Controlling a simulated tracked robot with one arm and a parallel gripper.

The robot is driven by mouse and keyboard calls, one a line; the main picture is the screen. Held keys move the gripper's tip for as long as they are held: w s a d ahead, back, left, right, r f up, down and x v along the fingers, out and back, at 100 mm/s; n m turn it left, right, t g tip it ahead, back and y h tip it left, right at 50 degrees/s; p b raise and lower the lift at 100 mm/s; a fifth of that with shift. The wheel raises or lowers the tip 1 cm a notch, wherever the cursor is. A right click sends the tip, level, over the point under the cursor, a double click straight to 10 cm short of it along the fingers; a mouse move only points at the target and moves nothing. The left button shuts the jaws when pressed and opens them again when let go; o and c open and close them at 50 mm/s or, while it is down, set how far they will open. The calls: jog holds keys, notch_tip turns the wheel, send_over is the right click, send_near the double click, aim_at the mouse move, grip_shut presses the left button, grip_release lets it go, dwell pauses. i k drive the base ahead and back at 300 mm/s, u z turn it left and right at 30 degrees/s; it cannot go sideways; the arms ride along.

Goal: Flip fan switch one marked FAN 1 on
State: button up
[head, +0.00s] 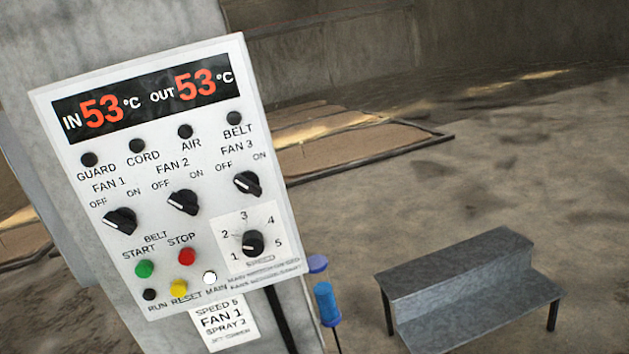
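The white control panel (215,130) fills the left of the head view and appears tilted. The FAN 1 switch (120,221) is a black rotary knob at the panel's left, with OFF at its upper left and ON at its upper right. Its white mark points left, toward the OFF side. The FAN 2 knob (183,203) and FAN 3 knob (247,184) sit to its right, their marks also toward OFF. My gripper is not in view, and nothing is seen touching the knobs.
A speed dial (253,243), green start button (144,268) and red stop button (187,257) lie below the knobs. A note (222,322) hangs under the panel. A blue-handled item (326,303) stands beside it. A grey step (470,290) stands on the floor at right.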

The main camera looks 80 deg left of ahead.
aim_at(123, 219)
jog(key=u, duration=2.3)
